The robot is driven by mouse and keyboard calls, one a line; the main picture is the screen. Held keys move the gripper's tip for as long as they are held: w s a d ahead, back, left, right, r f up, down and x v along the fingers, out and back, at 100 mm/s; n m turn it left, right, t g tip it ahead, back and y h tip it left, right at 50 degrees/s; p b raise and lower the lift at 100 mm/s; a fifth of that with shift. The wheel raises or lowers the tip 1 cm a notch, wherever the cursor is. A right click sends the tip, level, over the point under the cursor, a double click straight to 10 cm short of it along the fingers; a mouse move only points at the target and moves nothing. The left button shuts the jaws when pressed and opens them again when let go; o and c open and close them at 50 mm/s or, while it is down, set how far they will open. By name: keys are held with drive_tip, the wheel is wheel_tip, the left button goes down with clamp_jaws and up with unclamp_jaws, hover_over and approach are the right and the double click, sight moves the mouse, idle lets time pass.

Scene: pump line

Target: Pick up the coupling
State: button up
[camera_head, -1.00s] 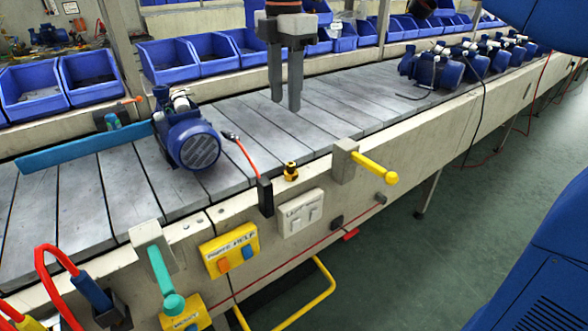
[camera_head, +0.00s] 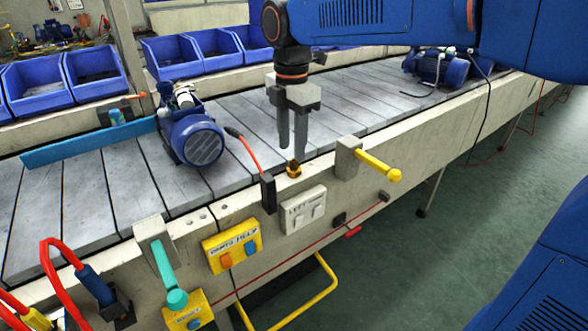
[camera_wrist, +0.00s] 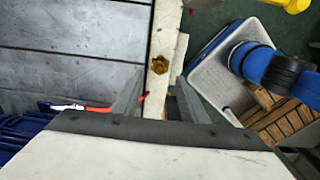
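The coupling is a small brass-yellow fitting (camera_head: 293,168) on the pale front rail of the conveyor. In the wrist view the coupling (camera_wrist: 159,65) shows from above, a little beyond the fingertips and between their lines. My gripper (camera_head: 292,150) points down over the rail, its fingertips close to the coupling in the head view. In the wrist view my gripper (camera_wrist: 158,88) has its two grey fingers apart with nothing between them. Whether a finger touches the coupling cannot be told.
A blue pump (camera_head: 192,135) stands on the slatted conveyor (camera_head: 90,195) to the left. A black holder with a red cable (camera_head: 268,194) sits just left of the coupling. A yellow-handled lever (camera_head: 378,166) is to the right. A white switch box (camera_head: 303,210) is below.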

sight(294, 168)
drive_tip(key=shift+w+d+f, duration=0.15)
drive_tip(key=shift+f, duration=0.85)
drive_tip(key=shift+w+d+f, duration=0.1)
drive_tip(key=shift+f, duration=0.85)
clamp_jaws()
drive_tip(key=shift+r, duration=0.15)
